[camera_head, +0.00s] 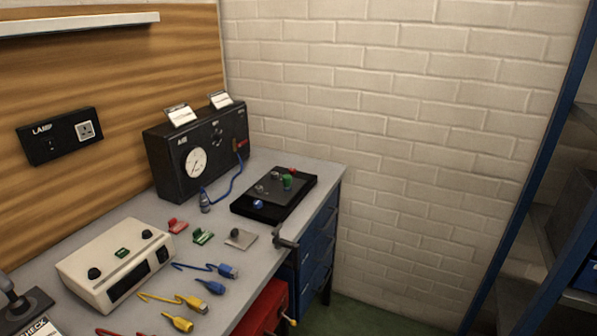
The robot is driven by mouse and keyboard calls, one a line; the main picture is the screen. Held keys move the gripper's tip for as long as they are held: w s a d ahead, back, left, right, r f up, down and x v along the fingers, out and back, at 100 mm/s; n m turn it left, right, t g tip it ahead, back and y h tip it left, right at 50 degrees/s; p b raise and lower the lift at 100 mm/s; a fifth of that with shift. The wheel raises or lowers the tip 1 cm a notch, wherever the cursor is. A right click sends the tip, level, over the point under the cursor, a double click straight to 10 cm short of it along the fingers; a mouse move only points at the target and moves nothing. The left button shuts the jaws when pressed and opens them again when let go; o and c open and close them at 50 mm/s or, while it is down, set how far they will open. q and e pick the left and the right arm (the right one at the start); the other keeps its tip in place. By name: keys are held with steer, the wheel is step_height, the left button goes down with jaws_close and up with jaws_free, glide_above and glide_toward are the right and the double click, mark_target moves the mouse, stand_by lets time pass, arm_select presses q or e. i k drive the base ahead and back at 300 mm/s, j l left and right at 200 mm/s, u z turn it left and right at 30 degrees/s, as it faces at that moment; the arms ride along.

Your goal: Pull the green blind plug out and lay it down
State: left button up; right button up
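The green blind plug (288,182) is a small green piece standing upright on a black block (272,215) at the back right of the bench. From this distance I cannot tell how deep it sits. A red piece (293,171) is just behind it, a blue piece (258,204) is near the block's front, and small grey fittings (260,189) are to its left. Neither of my grippers is in view.
A dark clamp-like part (285,240) is at the bench edge.

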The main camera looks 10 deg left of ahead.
mark_target(286, 178)
steer(key=i+l+u, duration=0.1)
steer(key=i+l, duration=1.1)
steer(key=i, duration=0.2)
